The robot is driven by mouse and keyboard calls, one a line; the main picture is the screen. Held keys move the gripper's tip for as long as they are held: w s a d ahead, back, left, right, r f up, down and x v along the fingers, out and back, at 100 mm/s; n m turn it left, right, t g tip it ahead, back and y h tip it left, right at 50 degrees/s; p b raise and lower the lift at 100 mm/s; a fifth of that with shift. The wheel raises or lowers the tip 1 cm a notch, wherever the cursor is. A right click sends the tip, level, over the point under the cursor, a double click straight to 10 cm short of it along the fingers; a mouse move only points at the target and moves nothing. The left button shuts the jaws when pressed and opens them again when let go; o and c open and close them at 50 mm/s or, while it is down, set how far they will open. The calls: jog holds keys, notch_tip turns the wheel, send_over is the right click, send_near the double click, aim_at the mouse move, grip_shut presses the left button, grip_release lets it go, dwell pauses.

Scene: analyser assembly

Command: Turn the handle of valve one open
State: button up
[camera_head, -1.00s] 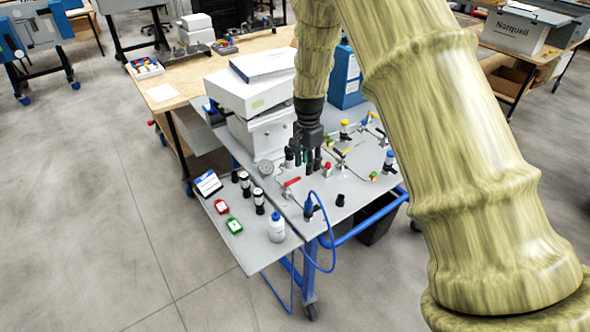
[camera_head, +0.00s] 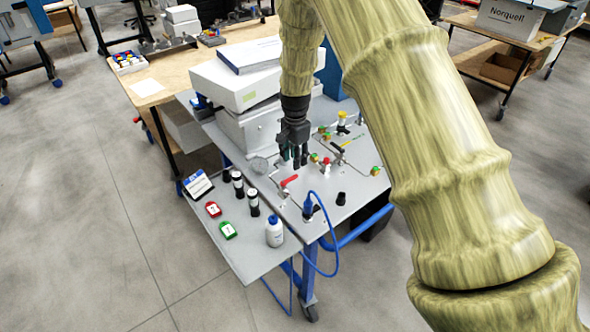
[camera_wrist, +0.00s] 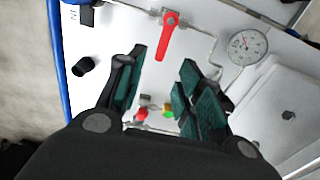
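A valve with a red lever handle (camera_head: 289,181) sits on the grey panel (camera_head: 330,215). No valve number is readable, so I cannot confirm it is valve one. In the wrist view the red handle (camera_wrist: 168,36) points down the picture from its round hub, beyond my fingertips. My gripper (camera_head: 294,158) hangs over the panel, fingers down, just behind the red handle in the head view. In the wrist view my gripper (camera_wrist: 164,62) is open, with a clear gap between the green-padded fingers. Nothing is held, and no contact with the handle shows.
A pressure gauge (camera_wrist: 247,46) and a white housing (camera_wrist: 285,100) lie right of the fingers. Red and yellow-green fittings (camera_wrist: 150,112) show between them. A black knob (camera_wrist: 84,66) is at left. A blue hose (camera_head: 334,235) loops off the front edge.

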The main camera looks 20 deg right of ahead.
aim_at(295, 176)
jog(key=shift+f+p, duration=1)
jog(key=shift+f, duration=2.35)
grip_shut()
